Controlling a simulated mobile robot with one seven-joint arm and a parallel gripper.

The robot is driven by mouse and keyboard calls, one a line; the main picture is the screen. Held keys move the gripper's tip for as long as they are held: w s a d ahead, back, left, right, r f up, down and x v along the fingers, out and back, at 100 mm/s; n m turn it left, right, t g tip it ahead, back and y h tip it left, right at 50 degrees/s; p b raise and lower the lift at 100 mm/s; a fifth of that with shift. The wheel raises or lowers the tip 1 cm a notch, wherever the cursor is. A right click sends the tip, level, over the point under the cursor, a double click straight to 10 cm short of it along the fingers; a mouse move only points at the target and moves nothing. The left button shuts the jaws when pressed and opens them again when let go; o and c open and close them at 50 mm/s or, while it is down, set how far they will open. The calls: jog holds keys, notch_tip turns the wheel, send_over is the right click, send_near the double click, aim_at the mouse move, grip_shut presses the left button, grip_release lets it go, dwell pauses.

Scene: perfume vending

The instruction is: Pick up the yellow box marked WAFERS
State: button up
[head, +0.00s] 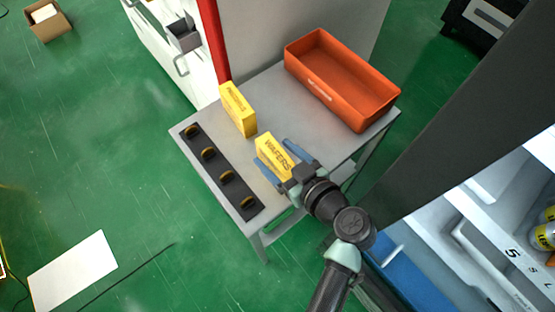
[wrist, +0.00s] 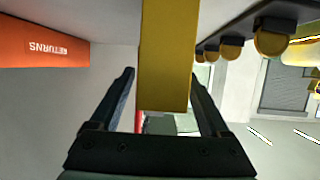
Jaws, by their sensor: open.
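The yellow box marked WAFERS (head: 272,150) stands on the small grey table, near its front edge. My gripper (head: 270,153) is open, with one blue finger on each side of this box. In the wrist view, a plain yellow face of a box (wrist: 165,55) fills the space between the fingers of my gripper (wrist: 161,75). Narrow gaps show beside the box there, so the fingers do not look closed on it. The lower part of the box is partly hidden by my gripper in the head view.
A second yellow box (head: 238,110) stands behind and left on the grey table (head: 268,96). A black strip with several round brown pieces (head: 220,172) lies along the left edge. An orange bin (head: 318,82), marked RETURNS in the wrist view (wrist: 45,45), sits at the back right.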

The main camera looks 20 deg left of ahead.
jog(key=shift+c, duration=0.3)
grip_shut()
jog(key=shift+r, duration=0.1)
